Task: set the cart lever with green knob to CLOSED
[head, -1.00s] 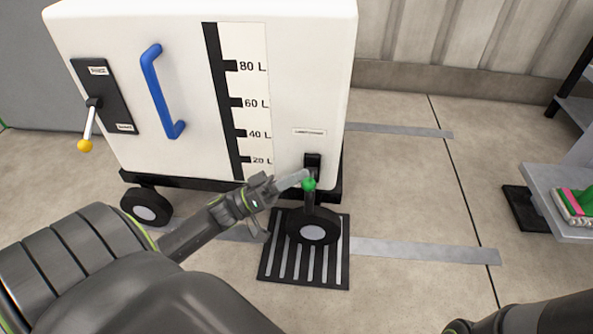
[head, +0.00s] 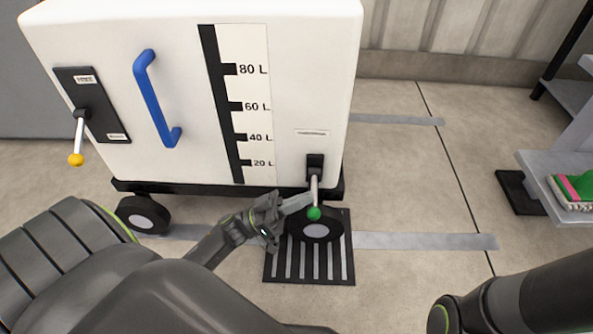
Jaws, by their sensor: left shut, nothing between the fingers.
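The lever with the green knob (head: 314,213) is at the lower right of the white cart (head: 290,60). Its metal rod hangs down from a black mount (head: 315,165), with the knob at the bottom, in front of a caster wheel. A small label above the mount is too small to read. My left gripper (head: 305,200) is shut and empty, its fingertips close to the left side of the rod, just above the knob. I cannot tell whether they touch. My right arm shows at the lower right; its gripper is not in view.
A second lever with a yellow knob (head: 76,160) and a blue handle (head: 155,95) are on the cart's left side. A floor grate (head: 282,268) lies under the right caster. A grey shelf (head: 545,165) stands at the right. The floor between is clear.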

